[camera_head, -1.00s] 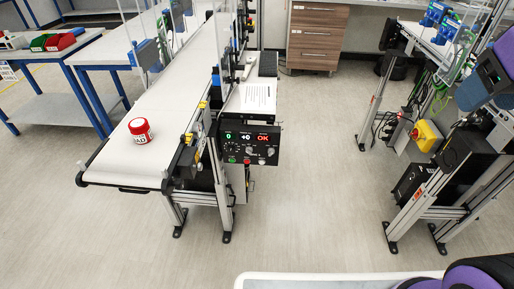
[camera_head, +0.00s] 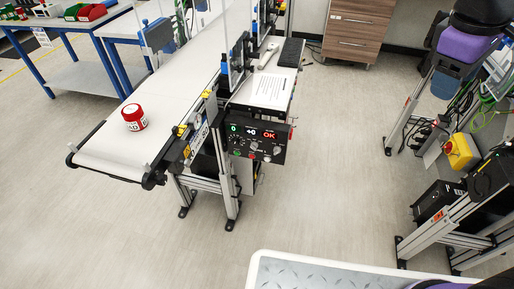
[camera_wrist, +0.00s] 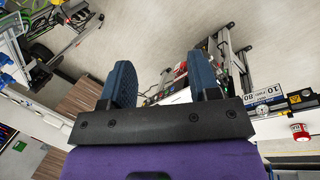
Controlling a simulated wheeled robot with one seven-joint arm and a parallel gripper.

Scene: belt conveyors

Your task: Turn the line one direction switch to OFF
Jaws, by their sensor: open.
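The black control panel (camera_head: 256,139) hangs on the near right side of the belt conveyor (camera_head: 165,90). It has a green "0", a "+0", a red "OK" display, and several small knobs and buttons. Which knob is the direction switch, and its setting, are too small to tell. My gripper (camera_wrist: 163,82) shows in the wrist view with its two dark blue fingers apart and nothing between them. It is well away from the panel.
A red and white jar (camera_head: 134,117) stands on the belt's near end. A paper sheet (camera_head: 267,91) lies above the panel. A metal frame with a yellow box (camera_head: 459,151) stands at right. The floor between it and the conveyor is clear.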

